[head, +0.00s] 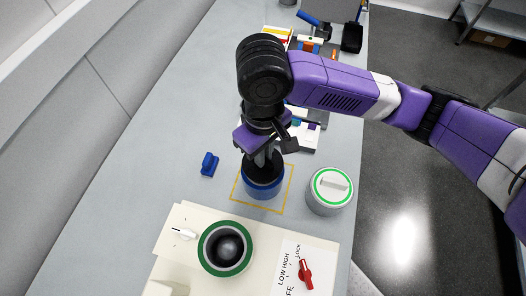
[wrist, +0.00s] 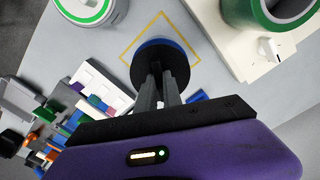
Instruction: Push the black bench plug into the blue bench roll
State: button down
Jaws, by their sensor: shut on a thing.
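The blue bench roll (head: 262,188) stands upright inside a yellow outlined square on the bench. The black bench plug (head: 264,169) sits at the top of the roll, level as far as I can see. How deep it sits is hidden by my gripper. My gripper (head: 262,157) points down over the roll and is shut on the plug. In the wrist view the fingers (wrist: 160,92) meet the dark plug (wrist: 158,66), and a thin blue rim of the roll (wrist: 172,42) shows around its far edge.
A grey canister with a green-ringed lid (head: 329,192) stands close to the right. A cream panel with a green-rimmed cup (head: 225,248) and a red switch (head: 305,274) lies in front. A small blue piece (head: 209,164) is at left. Assorted parts crowd the back.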

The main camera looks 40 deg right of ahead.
jog(key=shift+f, duration=0.15)
jog(key=shift+f+b, duration=0.35)
jog(key=shift+f+b, duration=0.85)
jog(key=shift+f, duration=0.4)
jog(key=c, duration=1.4)
grip_release()
jog(key=shift+r, duration=0.1)
notch_tip(320, 180, up, 8)
jog(key=shift+f+p, duration=0.1)
jog(key=shift+p, duration=0.35)
